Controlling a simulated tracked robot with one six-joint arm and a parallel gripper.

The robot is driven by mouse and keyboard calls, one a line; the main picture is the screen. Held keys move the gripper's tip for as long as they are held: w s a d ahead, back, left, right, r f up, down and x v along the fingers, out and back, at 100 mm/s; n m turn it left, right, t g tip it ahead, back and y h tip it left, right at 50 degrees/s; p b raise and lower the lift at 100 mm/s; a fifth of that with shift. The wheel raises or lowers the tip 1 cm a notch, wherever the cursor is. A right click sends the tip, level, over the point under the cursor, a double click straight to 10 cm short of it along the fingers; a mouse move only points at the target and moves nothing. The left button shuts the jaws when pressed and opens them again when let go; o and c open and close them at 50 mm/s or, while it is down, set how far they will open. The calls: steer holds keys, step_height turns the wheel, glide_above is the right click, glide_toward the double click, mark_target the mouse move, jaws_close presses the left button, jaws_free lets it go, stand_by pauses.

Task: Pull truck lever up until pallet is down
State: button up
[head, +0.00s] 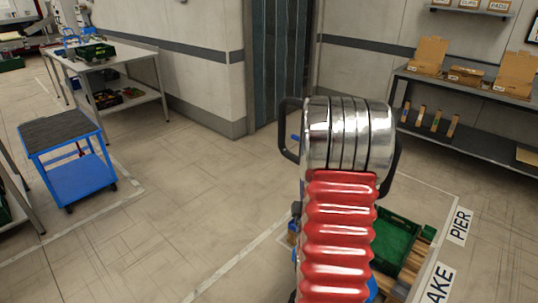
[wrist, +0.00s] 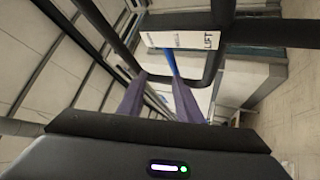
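In the wrist view, the blue lever (wrist: 169,62) stands below a white label plate (wrist: 180,40) that reads LIFT at its right end. My gripper (wrist: 160,84) has two purple fingers, spread apart with a gap between them. The lever shows in or just beyond that gap; I cannot tell if a finger touches it. In the head view, my arm hides the gripper and most of the truck. The truck's black handle loop (head: 286,130) shows beside my wrist. The pallet's wood (head: 407,277) shows at the lower right, partly hidden, under a green crate (head: 397,238).
Black bars (wrist: 270,33) of the handle frame surround the fingers in the wrist view. A blue cart (head: 66,160) and a table (head: 110,59) stand at the left. A shelf (head: 470,95) stands against the right wall. The floor (head: 190,200) between is clear.

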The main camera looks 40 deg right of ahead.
stand_by(0.3)
step_height(320, 180, down, 16)
steer(key=w+d+r+m+g+y, duration=0.1)
steer(key=m+g+y, duration=0.4)
steer(key=m+g, duration=0.1)
steer(key=a+f+m+g+y, duration=0.3)
steer(key=a+f+g+y, duration=0.15)
steer(key=a, duration=0.25)
steer(key=s+a+r+y, duration=0.2)
steer(key=s+a+r, duration=0.1)
steer(key=a+r, duration=0.4)
steer(key=s+a+r+n+y, duration=0.1)
steer(key=a+r, duration=0.6)
steer(key=a, duration=0.7)
steer(key=s+a+r+y, duration=0.3)
steer(key=s+a+r, duration=0.3)
steer(key=a, duration=0.5)
steer(key=shift+a+r+n, duration=0.2)
steer(key=shift+r+n, duration=0.1)
steer(key=shift+r, duration=0.15)
